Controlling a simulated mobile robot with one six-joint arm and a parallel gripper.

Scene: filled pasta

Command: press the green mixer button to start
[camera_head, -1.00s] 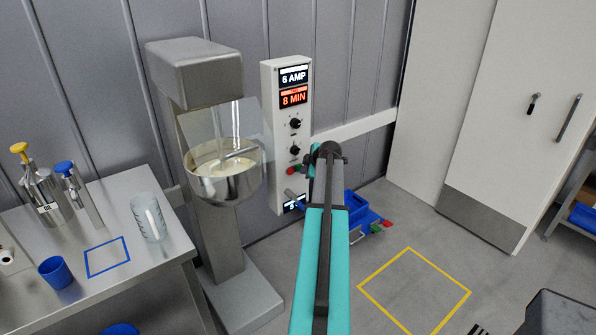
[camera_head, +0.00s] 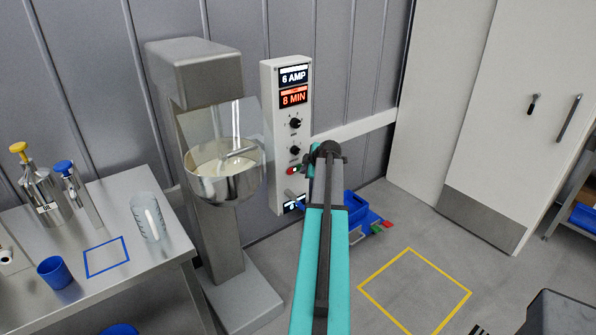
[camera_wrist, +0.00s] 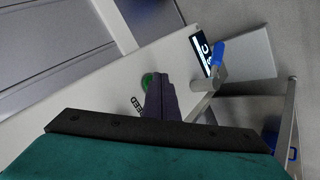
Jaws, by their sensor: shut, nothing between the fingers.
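The mixer's control panel (camera_head: 270,110) is a tall white box on the wall side, with two displays and two black knobs. A red button (camera_head: 290,171) sits low on it, with the green button beside it, partly behind my arm in the head view. In the wrist view the green button (camera_wrist: 147,80) is round and partly covered by my gripper (camera_wrist: 158,82). My gripper is shut and empty, its dark fingertips right at the green button. I cannot tell whether they touch it. The mixer (camera_head: 195,75) stands left of the panel, its steel bowl (camera_head: 225,187) holding pale contents.
A steel table (camera_head: 115,275) at the left holds dispensers, a clear beaker (camera_head: 148,217) and a blue cup (camera_head: 55,272). A blue bin (camera_head: 358,215) stands on the floor beyond my arm. The floor inside the yellow square (camera_head: 415,290) is clear.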

